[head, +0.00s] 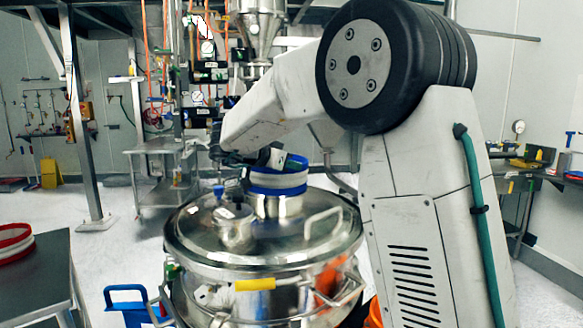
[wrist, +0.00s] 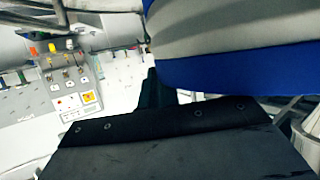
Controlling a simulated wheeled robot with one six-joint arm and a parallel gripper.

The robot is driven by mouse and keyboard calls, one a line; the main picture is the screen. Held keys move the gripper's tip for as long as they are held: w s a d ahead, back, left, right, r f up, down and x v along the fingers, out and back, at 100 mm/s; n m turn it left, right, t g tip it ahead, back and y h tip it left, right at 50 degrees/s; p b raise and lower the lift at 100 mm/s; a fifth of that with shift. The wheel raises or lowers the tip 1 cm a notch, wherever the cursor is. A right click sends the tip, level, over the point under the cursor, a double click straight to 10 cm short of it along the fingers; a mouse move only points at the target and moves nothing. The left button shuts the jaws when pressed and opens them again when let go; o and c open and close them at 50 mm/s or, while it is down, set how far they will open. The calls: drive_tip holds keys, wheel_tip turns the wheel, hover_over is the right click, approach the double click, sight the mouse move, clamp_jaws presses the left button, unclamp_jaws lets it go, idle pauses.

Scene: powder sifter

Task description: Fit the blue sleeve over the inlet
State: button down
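The blue sleeve (head: 278,180), a pale ring with blue bands at top and bottom, is upright over the metal inlet (head: 277,206) on the vessel lid. The inlet's lower part shows below it. I cannot tell how far the sleeve reaches over the inlet. My gripper (head: 262,158) is at the sleeve's upper left side, partly hidden by my arm. In the wrist view the sleeve (wrist: 240,70) fills the upper right, close to the gripper. A dark finger (wrist: 153,92) meets its edge. The sleeve hides the rest, so its grip is unclear.
The round steel lid (head: 190,250) carries a smaller capped port (head: 232,226) and a handle (head: 322,218) around the inlet. A steel hopper (head: 258,30) hangs above. A red-and-white sleeve (head: 14,242) lies on a dark table (head: 45,280) at the left.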

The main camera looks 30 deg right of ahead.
drive_tip(key=shift+f, duration=0.25)
drive_tip(key=c, duration=1.6)
unclamp_jaws()
drive_tip(key=shift+c, duration=0.2)
